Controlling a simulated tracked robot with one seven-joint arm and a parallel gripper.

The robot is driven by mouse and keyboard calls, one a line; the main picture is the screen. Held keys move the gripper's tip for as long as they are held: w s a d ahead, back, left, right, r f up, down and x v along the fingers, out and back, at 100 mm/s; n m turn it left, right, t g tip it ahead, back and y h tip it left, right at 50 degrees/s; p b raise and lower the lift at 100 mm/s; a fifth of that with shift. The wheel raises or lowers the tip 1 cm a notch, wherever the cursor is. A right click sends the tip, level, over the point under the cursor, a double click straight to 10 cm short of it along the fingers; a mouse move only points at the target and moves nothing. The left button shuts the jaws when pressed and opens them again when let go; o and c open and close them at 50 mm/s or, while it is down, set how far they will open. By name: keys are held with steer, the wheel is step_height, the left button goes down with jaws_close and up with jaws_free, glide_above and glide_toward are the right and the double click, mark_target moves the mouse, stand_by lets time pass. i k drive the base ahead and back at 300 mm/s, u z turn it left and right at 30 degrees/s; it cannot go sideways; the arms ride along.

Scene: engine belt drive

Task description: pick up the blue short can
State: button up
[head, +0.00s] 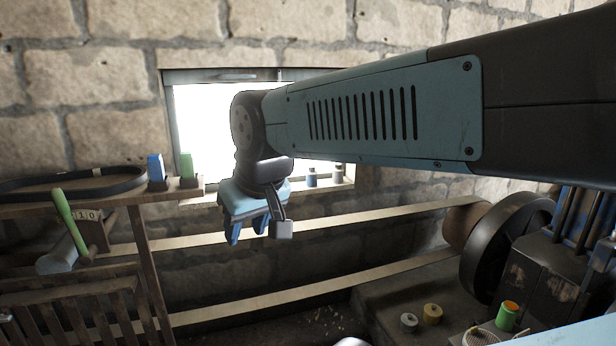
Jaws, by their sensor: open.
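A small blue can (311,178) with a pale top stands upright on the window sill, right of my gripper. A taller, box-like blue container (155,167) stands on the wooden shelf at the left. My gripper (248,232) hangs from my arm near the middle, jaws pointing down, in front of the window's lower edge. It is open, and I see nothing between its fingers. It is apart from both blue things in the picture.
A grey can (337,175) stands beside the small blue can. A green container (187,165) and a black belt (72,184) are on the shelf. A long pale drive belt (300,293) runs to a dark wheel (505,245). Yellow (432,314) and grey (409,322) cylinders sit low right.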

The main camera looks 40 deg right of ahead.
mark_target(311, 176)
steer(key=u, duration=1.1)
steer(key=i, duration=0.1)
steer(key=z, duration=2.2)
steer(key=k, duration=0.85)
steer(key=z, duration=0.2)
steer(key=i, duration=0.85)
steer(key=u, duration=0.1)
